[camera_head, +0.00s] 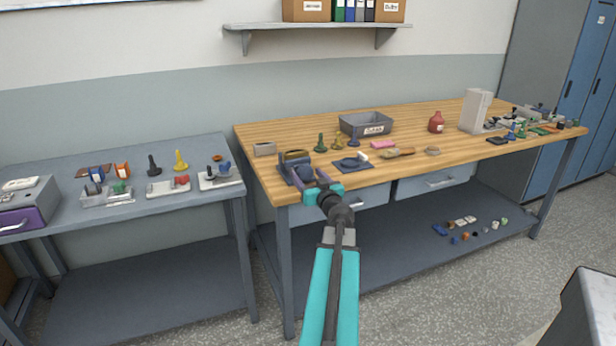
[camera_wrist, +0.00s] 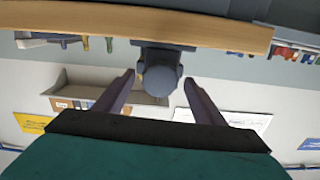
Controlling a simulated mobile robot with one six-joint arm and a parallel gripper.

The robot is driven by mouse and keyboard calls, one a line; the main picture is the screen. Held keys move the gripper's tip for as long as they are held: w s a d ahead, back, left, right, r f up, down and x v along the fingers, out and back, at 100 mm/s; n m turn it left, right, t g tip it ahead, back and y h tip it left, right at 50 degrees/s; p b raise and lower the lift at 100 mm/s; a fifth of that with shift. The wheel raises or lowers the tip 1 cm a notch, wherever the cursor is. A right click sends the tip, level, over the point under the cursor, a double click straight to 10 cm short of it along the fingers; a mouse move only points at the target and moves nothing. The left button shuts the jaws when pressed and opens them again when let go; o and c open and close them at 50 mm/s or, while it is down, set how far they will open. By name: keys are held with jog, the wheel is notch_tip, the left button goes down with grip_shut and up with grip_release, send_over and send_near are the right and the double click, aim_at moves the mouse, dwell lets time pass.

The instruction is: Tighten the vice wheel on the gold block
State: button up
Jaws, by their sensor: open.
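The dark blue-grey vice (camera_head: 284,170) stands at the front left corner of the wooden bench. The gold block (camera_head: 296,154) sits in the top of the vice, between its jaws. My gripper (camera_head: 311,182) is open at the vice's front side, its purple fingers level with the bench edge. In the wrist view, the dark round vice wheel (camera_wrist: 160,78) lies between the tips of my open gripper (camera_wrist: 159,80), with a gap on each side. The fingers do not appear to touch it. In the head view my gripper mostly hides the wheel.
The wooden bench (camera_head: 445,150) carries a grey bin (camera_head: 366,124), a dark blue plate (camera_head: 352,164) right of the vice, several coloured pegs and a red bottle (camera_head: 436,122). A grey table (camera_head: 130,208) with small parts stands to the left, across a gap.

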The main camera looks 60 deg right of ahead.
jog(key=c, duration=1.1)
jog(key=shift+o, duration=0.2)
jog(key=shift+f+m+b, duration=0.15)
jog(key=shift+m+b, duration=0.45)
jog(key=shift+b, duration=0.35)
jog(key=shift+m+b, duration=1)
jog(key=shift+b, duration=0.15)
jog(key=shift+m+b, duration=0.85)
jog(key=shift+m, duration=0.45)
